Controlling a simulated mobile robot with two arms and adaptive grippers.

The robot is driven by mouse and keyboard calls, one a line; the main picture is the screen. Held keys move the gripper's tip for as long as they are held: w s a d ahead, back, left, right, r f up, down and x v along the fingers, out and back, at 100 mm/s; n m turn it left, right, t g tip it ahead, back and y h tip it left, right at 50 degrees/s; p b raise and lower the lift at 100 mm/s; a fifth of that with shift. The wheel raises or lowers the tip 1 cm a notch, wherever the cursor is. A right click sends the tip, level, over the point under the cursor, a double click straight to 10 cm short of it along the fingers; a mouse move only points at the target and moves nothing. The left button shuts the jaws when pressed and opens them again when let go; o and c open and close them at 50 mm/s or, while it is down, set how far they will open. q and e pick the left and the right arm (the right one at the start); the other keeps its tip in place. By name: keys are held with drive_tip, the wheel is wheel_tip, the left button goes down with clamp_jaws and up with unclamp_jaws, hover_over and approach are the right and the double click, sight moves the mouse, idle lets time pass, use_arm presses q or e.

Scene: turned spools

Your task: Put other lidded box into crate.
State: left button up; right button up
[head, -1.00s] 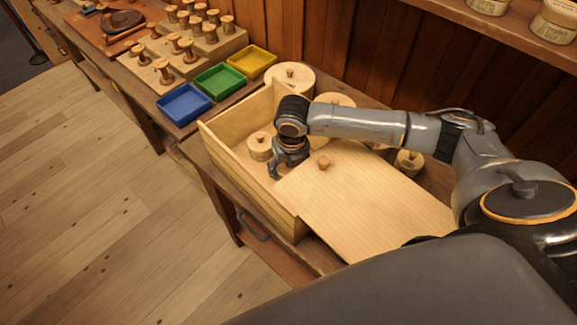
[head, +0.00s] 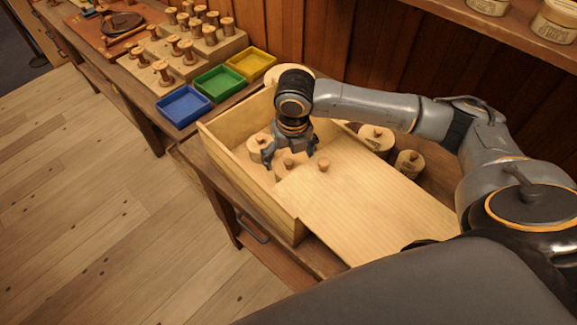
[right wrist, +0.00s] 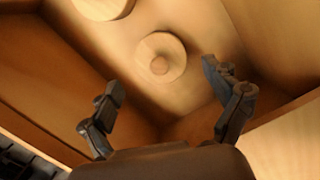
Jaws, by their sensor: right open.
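The crate (head: 243,190) is a pale wooden box, its right part covered by a flat board (head: 370,205) with a small knob. Inside its open left part stand two round lidded boxes: one at the left (head: 256,147), the other (head: 287,166) close beside it near the board. My right gripper (head: 290,152) is open, just above the second box. In the right wrist view, that round box with its knob (right wrist: 160,58) lies beyond the spread, empty fingers, with the first box (right wrist: 103,5) cut off at the top edge. My left gripper is not in view.
More round lidded boxes (head: 376,139) stand behind the crate on the bench, one (head: 409,163) at the right. Blue (head: 184,104), green and yellow trays and a rack of spools (head: 187,52) lie to the left. A shelf with jars hangs above right.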

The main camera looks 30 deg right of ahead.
sight(290, 171)
drive_tip(key=shift+s+r, duration=0.2)
drive_tip(key=shift+r, duration=1.15)
drive_tip(key=shift+s+r, duration=0.15)
drive_tip(key=shift+r, duration=1.2)
